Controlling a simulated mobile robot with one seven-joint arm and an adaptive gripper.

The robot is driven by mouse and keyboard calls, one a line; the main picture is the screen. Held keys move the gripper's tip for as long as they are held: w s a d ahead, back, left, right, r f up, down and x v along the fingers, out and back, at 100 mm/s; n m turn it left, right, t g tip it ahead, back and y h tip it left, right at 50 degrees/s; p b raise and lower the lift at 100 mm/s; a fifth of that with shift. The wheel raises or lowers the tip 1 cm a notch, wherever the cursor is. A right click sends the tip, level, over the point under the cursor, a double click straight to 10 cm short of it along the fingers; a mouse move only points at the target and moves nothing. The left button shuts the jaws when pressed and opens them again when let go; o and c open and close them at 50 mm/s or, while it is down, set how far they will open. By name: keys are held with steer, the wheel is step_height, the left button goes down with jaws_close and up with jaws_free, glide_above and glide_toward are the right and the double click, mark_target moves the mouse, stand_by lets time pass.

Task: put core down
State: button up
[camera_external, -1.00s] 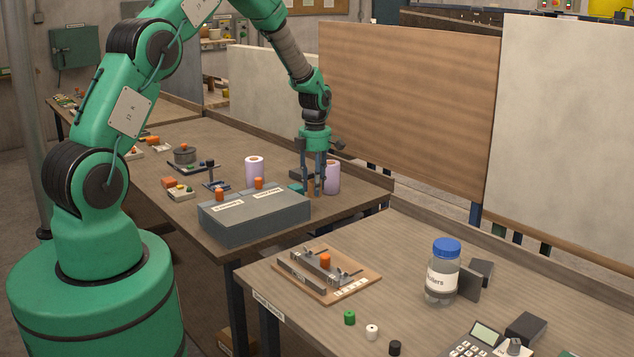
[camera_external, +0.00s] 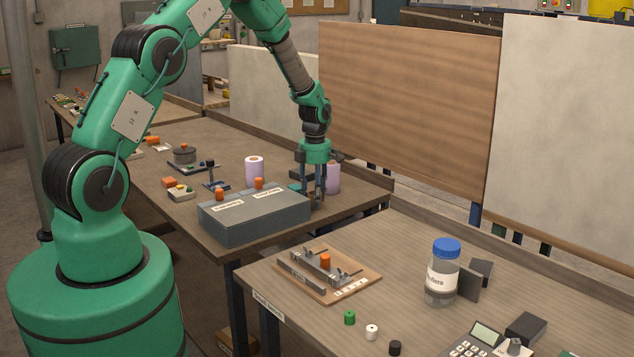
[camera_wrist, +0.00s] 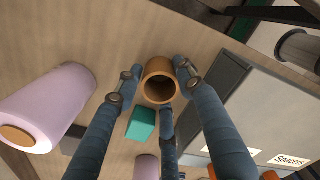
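The core is a short brown open tube (camera_wrist: 160,80), seen into its end in the wrist view. My gripper (camera_wrist: 158,76) has its fingers around the core, with fingertips close against its left and right sides. A third finger reaches toward it from below in that view. In the external view my gripper (camera_external: 317,200) points down at the far table, behind the grey box. The fingers mostly hide the core there, and whether its base touches the tabletop cannot be told.
A lavender roll (camera_external: 334,178) stands just right of my gripper; another (camera_external: 254,170) stands to the left. A teal block (camera_wrist: 141,123) lies close to the core. The grey box (camera_external: 255,222) is near in front. Bare tabletop (camera_external: 360,192) lies further right.

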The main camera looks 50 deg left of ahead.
steer(key=shift+o, duration=0.9)
steer(key=shift+r, duration=0.15)
step_height(320, 180, up, 12)
steer(key=p, duration=0.1)
stand_by(0.6)
steer(key=shift+d+r, duration=0.1)
steer(key=shift+r, duration=0.05)
